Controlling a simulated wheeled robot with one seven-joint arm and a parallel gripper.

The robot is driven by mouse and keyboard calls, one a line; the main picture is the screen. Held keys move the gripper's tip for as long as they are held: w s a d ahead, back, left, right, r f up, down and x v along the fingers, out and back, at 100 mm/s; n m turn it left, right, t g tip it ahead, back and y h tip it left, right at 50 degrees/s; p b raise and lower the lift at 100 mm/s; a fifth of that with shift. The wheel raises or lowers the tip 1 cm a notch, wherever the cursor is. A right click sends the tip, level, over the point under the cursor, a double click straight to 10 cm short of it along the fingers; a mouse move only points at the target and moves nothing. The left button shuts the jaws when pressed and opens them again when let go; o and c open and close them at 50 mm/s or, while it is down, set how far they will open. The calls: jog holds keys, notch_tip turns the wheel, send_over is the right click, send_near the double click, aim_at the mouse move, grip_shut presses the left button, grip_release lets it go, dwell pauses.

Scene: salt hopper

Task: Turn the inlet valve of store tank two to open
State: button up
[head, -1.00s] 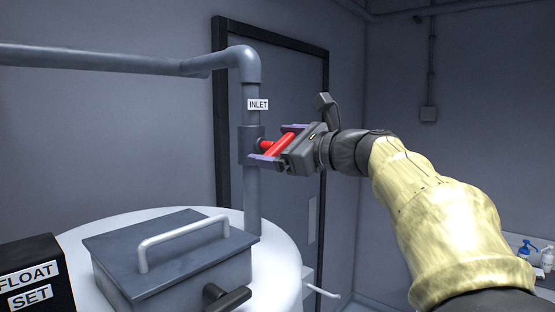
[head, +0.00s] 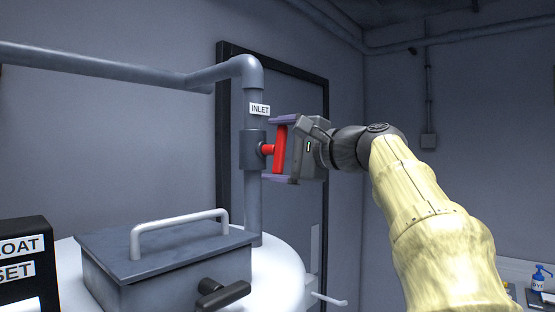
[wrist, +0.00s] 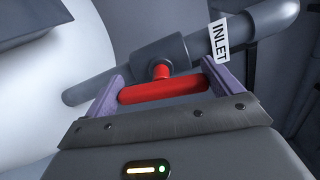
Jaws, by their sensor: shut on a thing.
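The inlet valve has a red bar handle (head: 280,149) on a grey valve body (head: 253,150) in the vertical pipe, under a white INLET label (head: 260,109). In the head view the handle stands upright, in line with the pipe. My gripper (head: 284,150) is shut on the handle, with one purple finger above it and one below. In the wrist view the handle (wrist: 160,91) spans between both fingers, and its short red stem meets the valve body (wrist: 160,58). The white tank top (head: 285,265) is below.
A grey box with a white handle (head: 180,230) and a dark lever (head: 222,293) sits on the tank. A black FLOAT SET box (head: 22,265) stands at the left. A grey door (head: 285,90) is behind the pipe. Bottles (head: 538,277) stand at the far right.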

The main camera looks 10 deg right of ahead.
jog(key=shift+f+n+b, duration=0.15)
jog(key=shift+n+b, duration=0.2)
jog(key=shift+n, duration=0.45)
jog(key=o, duration=0.7)
jog(key=shift+s+d, duration=0.1)
jog(key=b+v, duration=0.3)
jog(key=v, duration=1.4)
